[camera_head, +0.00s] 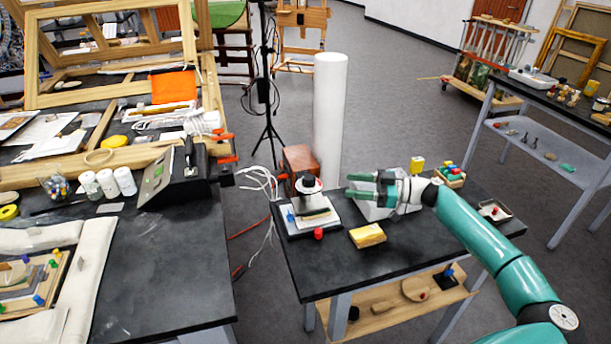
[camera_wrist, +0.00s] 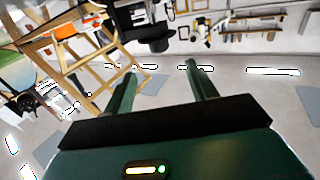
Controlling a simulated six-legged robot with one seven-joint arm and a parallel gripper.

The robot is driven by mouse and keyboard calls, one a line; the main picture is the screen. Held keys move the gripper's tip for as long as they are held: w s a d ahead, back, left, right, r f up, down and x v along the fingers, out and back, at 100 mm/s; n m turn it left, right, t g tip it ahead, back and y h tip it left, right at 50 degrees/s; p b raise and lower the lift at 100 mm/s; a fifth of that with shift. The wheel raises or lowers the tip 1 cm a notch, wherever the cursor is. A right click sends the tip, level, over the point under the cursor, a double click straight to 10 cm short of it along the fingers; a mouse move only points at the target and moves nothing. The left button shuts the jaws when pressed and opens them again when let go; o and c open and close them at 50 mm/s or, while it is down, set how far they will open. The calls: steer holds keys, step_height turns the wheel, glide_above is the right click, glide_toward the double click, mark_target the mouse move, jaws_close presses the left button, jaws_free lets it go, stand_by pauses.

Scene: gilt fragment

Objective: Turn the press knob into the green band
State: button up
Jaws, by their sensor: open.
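A small press-like device (camera_head: 313,217) stands at the left of the small black table, with a white base plate and a dark and white upper part (camera_head: 308,184). A red knob (camera_head: 318,233) sits at its front edge and a blue piece (camera_head: 290,216) at its left. I cannot tell which part is the press knob, and no green band can be made out. My gripper (camera_head: 349,185) is open and empty, to the right of the device and apart from it, fingers pointing left. Its two spread green fingers (camera_wrist: 161,69) show in the wrist view with nothing between them.
A yellow block (camera_head: 367,236) lies in front. A grey-white box (camera_head: 372,207) is below my gripper. A tray of colored pieces (camera_head: 450,175) and a small dish (camera_head: 494,211) are at the right. A white column (camera_head: 329,110) and red-brown box (camera_head: 299,160) stand behind. A cluttered bench (camera_head: 170,265) is left.

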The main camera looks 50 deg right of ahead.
mark_target(316, 181)
steer(key=x, duration=1.3)
steer(key=shift+w+d+f, duration=0.1)
steer(key=shift+w+d, duration=0.05)
steer(key=c, duration=1)
